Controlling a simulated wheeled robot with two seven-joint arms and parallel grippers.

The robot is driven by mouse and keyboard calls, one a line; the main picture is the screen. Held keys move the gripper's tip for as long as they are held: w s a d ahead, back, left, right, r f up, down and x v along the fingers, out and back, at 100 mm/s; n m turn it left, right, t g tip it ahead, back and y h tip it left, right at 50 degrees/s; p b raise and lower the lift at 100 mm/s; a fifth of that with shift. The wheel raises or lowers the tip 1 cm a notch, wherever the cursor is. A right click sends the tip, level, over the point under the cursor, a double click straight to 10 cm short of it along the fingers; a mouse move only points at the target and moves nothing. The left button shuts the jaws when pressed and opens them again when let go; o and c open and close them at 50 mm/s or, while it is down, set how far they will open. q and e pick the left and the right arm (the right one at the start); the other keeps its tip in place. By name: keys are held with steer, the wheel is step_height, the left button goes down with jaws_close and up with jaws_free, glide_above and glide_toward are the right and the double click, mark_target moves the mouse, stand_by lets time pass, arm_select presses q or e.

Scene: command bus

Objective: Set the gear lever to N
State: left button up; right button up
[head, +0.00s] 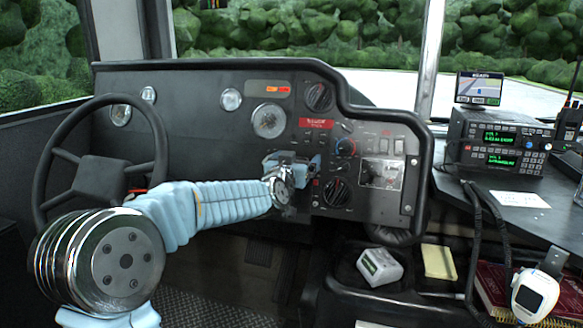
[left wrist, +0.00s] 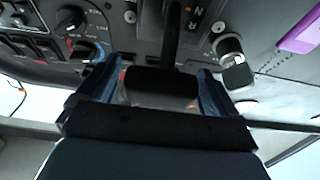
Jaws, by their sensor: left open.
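The gear lever shows in the left wrist view, with a dark stem and a wide black grip (left wrist: 160,82). Orange and white letters (left wrist: 194,20) are printed on the panel beside its stem, an N among them. I cannot tell which letter the lever stands at. My left gripper (head: 292,160) is at the dashboard, left of the lower black rotary knob. In the left wrist view its two blue fingers are open (left wrist: 152,80), one on each side of the grip. In the head view the gripper largely hides the lever. My right gripper is not in view.
The steering wheel (head: 100,165) stands at the left. Rotary knobs (head: 337,191) and a silver plate (head: 382,173) are right of the gripper. A key switch (left wrist: 232,58) is near the lever. A radio (head: 498,145) and a white box (head: 380,267) are farther right.

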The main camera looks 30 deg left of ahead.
arm_select(q)
steer(key=p+v, duration=0.1)
steer(key=v, duration=1.2)
steer(key=shift+p, duration=0.4)
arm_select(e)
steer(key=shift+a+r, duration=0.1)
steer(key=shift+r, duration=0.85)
arm_select(q)
steer(key=shift+s+f, duration=0.1)
steer(key=shift+s, duration=0.1)
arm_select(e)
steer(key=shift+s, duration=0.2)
